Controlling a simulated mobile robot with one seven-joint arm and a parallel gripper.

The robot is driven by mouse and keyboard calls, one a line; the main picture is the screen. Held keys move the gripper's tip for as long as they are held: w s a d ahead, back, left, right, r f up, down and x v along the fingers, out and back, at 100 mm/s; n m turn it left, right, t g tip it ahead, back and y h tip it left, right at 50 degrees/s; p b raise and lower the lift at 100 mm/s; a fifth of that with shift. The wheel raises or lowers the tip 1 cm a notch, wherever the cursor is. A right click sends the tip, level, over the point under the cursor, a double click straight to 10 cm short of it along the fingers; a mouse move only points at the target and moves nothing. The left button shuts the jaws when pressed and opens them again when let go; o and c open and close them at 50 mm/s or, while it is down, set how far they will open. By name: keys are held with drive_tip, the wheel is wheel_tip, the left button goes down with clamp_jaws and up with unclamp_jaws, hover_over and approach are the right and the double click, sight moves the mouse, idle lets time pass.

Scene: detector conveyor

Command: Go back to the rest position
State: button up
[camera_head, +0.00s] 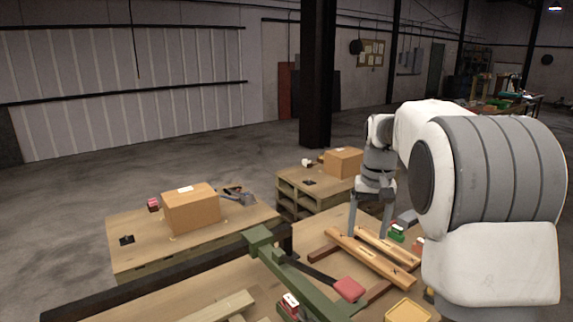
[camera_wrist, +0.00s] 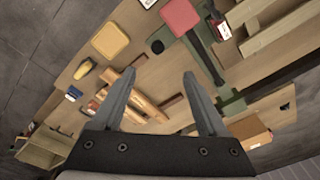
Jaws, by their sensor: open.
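My gripper (camera_head: 369,221) is in the head view at the end of my arm, above the wooden table with the rails. Its two fingers point down and stand apart. In the wrist view my gripper (camera_wrist: 160,80) is open, with nothing between the fingertips. Two light wooden rails (camera_head: 367,257) lie across darker wooden bars below and near it. The rails (camera_wrist: 145,108) also show in the wrist view, partly hidden behind the left finger.
A green metal frame (camera_head: 283,276) with a red pad (camera_head: 349,289) stands in front. A yellow pad (camera_head: 407,311) lies at the front right. Cardboard boxes (camera_head: 190,209) (camera_head: 343,163) stand on separate wooden surfaces behind. A dark column (camera_head: 318,75) rises beyond. Open floor lies at the left.

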drive_tip(key=s+a+r+n+t, duration=0.1)
drive_tip(key=s+a+r+t, duration=0.15)
drive_tip(key=s, duration=0.85)
drive_tip(key=s+a+r+t, duration=0.15)
drive_tip(key=s+r, duration=0.25)
drive_tip(key=s, duration=0.6)
drive_tip(key=s+a+f+n, duration=0.1)
drive_tip(key=s+f, duration=0.3)
drive_tip(key=s, duration=0.4)
drive_tip(key=shift+s+a+t, duration=0.15)
drive_tip(key=shift+a+t, duration=0.25)
drive_tip(key=shift+a, duration=0.1)
